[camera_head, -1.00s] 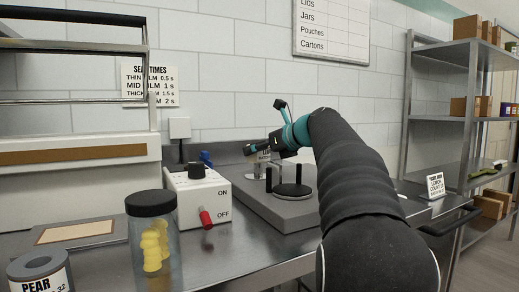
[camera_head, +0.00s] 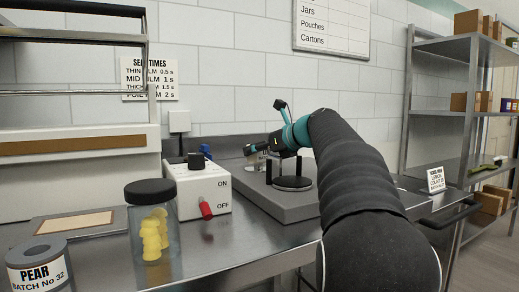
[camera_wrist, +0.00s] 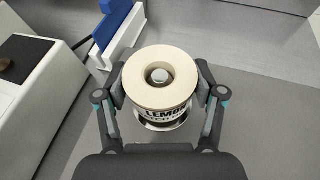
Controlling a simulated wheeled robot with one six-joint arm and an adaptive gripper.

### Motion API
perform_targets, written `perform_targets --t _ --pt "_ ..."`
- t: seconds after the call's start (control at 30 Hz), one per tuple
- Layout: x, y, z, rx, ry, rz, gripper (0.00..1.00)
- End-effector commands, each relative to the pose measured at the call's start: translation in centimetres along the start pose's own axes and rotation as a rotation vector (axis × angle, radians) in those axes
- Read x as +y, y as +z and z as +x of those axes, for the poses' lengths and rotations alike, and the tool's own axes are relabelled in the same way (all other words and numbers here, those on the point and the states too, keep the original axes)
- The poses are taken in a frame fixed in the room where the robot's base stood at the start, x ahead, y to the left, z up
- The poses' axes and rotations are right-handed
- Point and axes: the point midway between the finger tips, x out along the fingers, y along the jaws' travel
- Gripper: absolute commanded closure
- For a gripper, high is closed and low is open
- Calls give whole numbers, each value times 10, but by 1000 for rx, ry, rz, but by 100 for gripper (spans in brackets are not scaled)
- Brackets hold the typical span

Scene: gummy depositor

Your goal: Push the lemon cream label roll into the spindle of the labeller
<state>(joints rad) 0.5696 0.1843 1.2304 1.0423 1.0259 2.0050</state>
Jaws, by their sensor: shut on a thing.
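The lemon cream label roll (camera_wrist: 180,72), a cream ring with a white printed "LEMON" side, is between the two fingers of my gripper (camera_wrist: 161,87) in the wrist view. The gripper is shut on it. A round metal pin, the spindle (camera_wrist: 160,76), shows inside the roll's core. A shiny metal disc (camera_wrist: 163,121) shows below the roll; any gap between them is hard to tell. In the head view my gripper (camera_head: 258,148) is over the left part of the grey labeller base (camera_head: 283,208), and the roll is mostly hidden.
A white ON/OFF box (camera_head: 197,190) with a red switch stands left of the labeller. A blue part (camera_wrist: 115,30) is close to the gripper's left. A jar of yellow pieces (camera_head: 152,225) and a pear label roll (camera_head: 40,268) stand at the front left. A black disc (camera_head: 293,183) sits right of the gripper.

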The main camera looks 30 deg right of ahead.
Motion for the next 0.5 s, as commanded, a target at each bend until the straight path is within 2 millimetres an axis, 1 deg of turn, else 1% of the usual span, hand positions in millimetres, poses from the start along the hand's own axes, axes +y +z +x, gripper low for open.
perform_targets --t 0.27,0.3,0.37,0.4,0.5 --pt "0 -6 2 0 0 0 98" --pt "0 -5 2 0 0 0 21" --pt "0 -6 2 0 1 1 6" --pt "0 -6 2 1 1 1 2" --pt "0 -6 2 1 1 1 2"
